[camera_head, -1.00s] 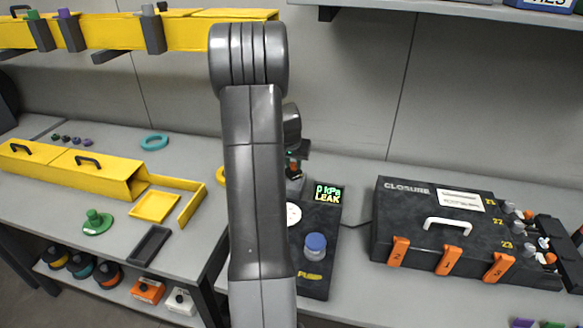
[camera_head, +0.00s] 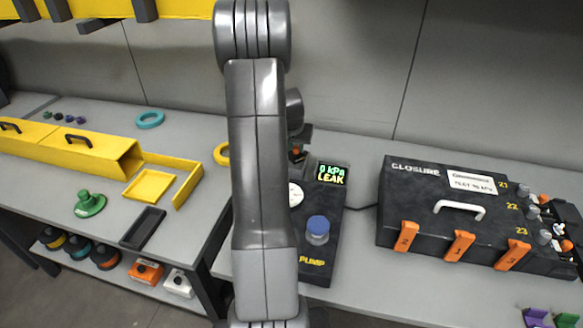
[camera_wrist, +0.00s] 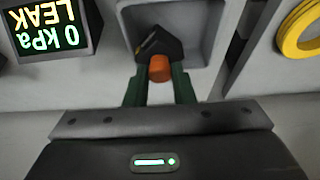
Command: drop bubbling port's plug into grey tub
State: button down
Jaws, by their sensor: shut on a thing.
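My gripper (camera_wrist: 160,88) is shut on an orange plug (camera_wrist: 160,68), whose rounded end shows between the two dark green fingers in the wrist view. Behind it in that view is the light grey, square tub (camera_wrist: 222,30), with the plug in front of its opening. A dark object (camera_wrist: 155,40) shows beyond the plug; I cannot tell whether it is part of the plug or lies in the tub. In the head view my arm hides the tub and most of the gripper. The closure box (camera_head: 425,215) stands at right with ports marked 21, 22 and 23.
The pump unit (camera_head: 335,225) with a blue-capped jar (camera_head: 317,230) and a display reading 0 kPa LEAK (camera_head: 331,174) stands beside my arm. A yellow ring (camera_wrist: 302,30) lies near the tub. A yellow tray (camera_head: 148,186) and dark tray (camera_head: 143,228) are on the left bench.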

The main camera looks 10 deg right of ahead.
jog(key=c, duration=1.1)
grip_release()
jog(key=shift+c, duration=0.2)
jog(key=v, duration=1.3)
jog(key=shift+s+r+b, duration=0.2)
jog(key=shift+r+b, duration=0.1)
jog(key=x, duration=1.3)
jog(key=shift+w+f+p, duration=0.1)
jog(key=shift+f+p, duration=0.05)
jog(key=shift+p, duration=0.2)
jog(key=shift+w+r+p, duration=0.2)
jog(key=shift+p, duration=0.1)
jog(key=shift+r+p, duration=0.5)
jog(key=shift+r, duration=0.65)
